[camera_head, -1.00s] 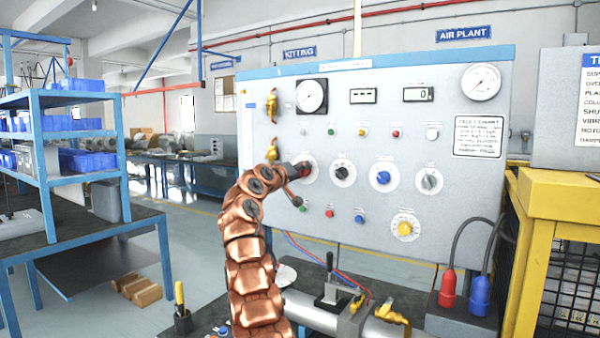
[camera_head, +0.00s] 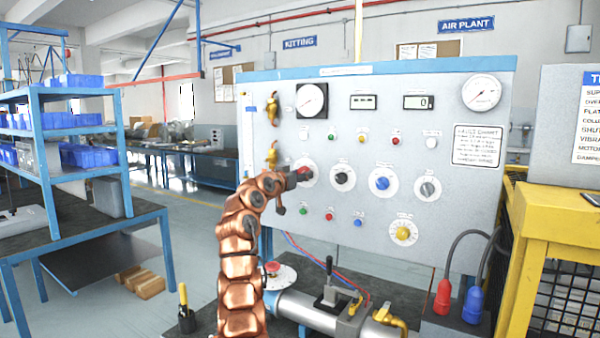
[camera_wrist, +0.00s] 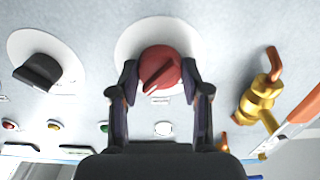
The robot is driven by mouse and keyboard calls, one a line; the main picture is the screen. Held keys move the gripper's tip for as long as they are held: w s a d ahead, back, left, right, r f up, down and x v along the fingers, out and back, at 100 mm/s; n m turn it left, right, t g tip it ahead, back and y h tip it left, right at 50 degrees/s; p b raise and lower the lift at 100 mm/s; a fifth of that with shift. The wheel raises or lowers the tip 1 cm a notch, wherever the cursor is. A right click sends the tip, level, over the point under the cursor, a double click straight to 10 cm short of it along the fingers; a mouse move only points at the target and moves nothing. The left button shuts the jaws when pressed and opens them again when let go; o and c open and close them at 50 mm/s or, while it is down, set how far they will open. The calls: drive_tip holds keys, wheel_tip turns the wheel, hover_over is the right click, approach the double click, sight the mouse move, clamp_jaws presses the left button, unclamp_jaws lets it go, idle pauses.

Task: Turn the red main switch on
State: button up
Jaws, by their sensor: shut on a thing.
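The red main switch (camera_wrist: 160,72) is a round red knob on a white dial plate on the grey panel. In the wrist view a dark slot mark runs diagonally on its face. My gripper (camera_wrist: 157,85) is shut on the red knob, one dark finger on each side. In the head view the red knob (camera_head: 305,174) is at the left end of the dial row, and my gripper (camera_head: 296,178) reaches it from the left, partly covering it. The dial's markings cannot be read.
A black knob (camera_head: 343,177), a blue knob (camera_head: 382,183) and a grey knob (camera_head: 428,189) sit to the right. Brass valves (camera_head: 272,108) are up and left. A black-handled lever (camera_head: 329,285) stands on the bench below. A yellow frame (camera_head: 545,215) is at right.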

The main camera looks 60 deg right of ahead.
drive_tip(key=shift+m, duration=0.3)
drive_tip(key=o, duration=1.2)
drive_tip(key=shift+c, duration=0.2)
drive_tip(key=a, duration=1.2)
drive_tip(key=shift+s, duration=0.25)
idle(0.8)
